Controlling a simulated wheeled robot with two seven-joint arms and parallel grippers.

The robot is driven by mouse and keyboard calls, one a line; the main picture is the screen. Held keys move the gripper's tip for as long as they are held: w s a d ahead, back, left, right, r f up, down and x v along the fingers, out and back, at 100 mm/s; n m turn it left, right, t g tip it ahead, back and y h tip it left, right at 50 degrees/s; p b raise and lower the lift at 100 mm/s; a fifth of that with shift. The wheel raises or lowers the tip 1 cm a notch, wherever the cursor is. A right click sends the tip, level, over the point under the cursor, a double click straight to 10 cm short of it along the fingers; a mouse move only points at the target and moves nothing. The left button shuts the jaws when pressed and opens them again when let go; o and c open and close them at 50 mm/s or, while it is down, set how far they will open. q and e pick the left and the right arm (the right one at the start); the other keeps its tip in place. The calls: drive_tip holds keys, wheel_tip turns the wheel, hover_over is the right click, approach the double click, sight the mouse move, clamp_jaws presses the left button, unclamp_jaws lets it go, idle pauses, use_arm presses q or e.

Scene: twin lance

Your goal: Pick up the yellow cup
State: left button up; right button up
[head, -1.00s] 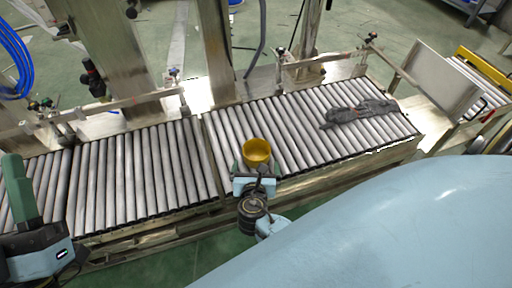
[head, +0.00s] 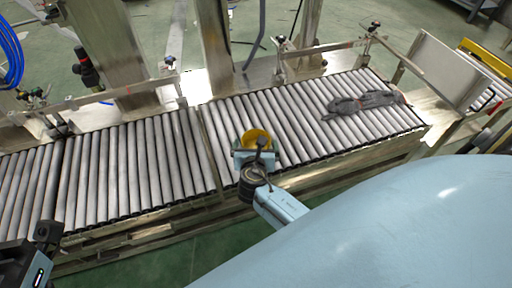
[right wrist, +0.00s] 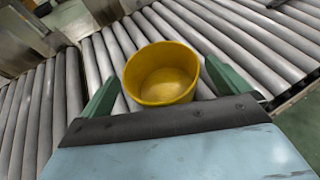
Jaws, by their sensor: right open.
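The yellow cup (head: 262,137) stands on the conveyor rollers near the front edge in the head view. In the right wrist view the cup (right wrist: 160,86) is upright and empty, with its open top facing me. My right gripper (right wrist: 161,72) is open, with one green finger on each side of the cup. A gap shows beside the left finger; I cannot tell whether the right finger touches. In the head view my right gripper (head: 256,148) hides the cup's near side. Only a dark part of my left arm shows at the lower left; its fingers are out of frame.
The roller conveyor (head: 140,175) runs across the scene, with metal posts and a side rail behind it. A dark grey crumpled item (head: 362,103) lies on the rollers to the right. The rollers left of the cup are clear.

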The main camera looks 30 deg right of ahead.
drive_tip(key=shift+w+d, duration=0.1)
drive_tip(key=shift+w, duration=0.05)
drive_tip(key=c, duration=0.9)
drive_tip(key=shift+r, duration=0.1)
drive_tip(key=shift+c, duration=0.2)
